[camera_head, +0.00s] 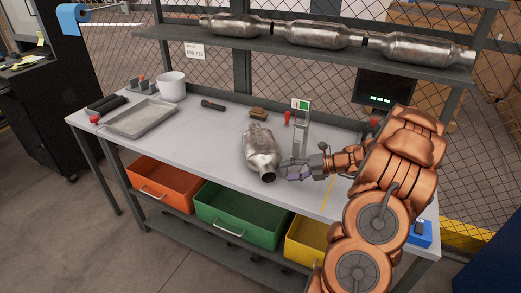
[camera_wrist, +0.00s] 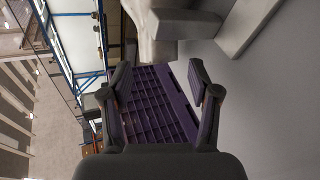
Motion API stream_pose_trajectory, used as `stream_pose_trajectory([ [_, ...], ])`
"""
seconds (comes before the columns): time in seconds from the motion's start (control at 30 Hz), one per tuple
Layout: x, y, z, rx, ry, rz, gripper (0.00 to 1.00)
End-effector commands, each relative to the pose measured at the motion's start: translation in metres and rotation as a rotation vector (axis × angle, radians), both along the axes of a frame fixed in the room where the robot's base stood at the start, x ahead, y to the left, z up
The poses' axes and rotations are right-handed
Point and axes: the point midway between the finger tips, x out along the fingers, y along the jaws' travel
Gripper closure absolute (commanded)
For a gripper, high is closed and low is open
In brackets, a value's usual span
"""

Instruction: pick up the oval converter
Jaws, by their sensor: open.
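The oval converter (camera_head: 262,148) is a grey metal canister with a pipe opening at its near end. It rests on the workbench near the middle in the head view. My gripper (camera_head: 286,173) is just right of its near end, low over the bench. Whether they touch cannot be told. In the wrist view my gripper (camera_wrist: 158,72) has its two fingers spread apart with nothing held between them. A pale grey shape (camera_wrist: 165,20) at the top of that view, beyond the fingertips, is probably part of the converter, cut off by the frame edge.
A stand with a green display (camera_head: 301,104) is close behind my gripper. A grey tray (camera_head: 141,118) and white pot (camera_head: 171,86) sit left on the bench. Three more converters lie on the upper shelf (camera_head: 300,55). Orange, green and yellow bins (camera_head: 240,214) hang below.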

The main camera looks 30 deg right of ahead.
Motion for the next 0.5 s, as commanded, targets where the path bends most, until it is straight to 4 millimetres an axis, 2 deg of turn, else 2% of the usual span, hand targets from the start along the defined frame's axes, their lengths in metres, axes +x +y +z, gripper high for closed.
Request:
stream_pose_trajectory([
  [0.5, 0.042, 0.035, -0.019, 0.000, 0.000, 0.005, 0.39],
])
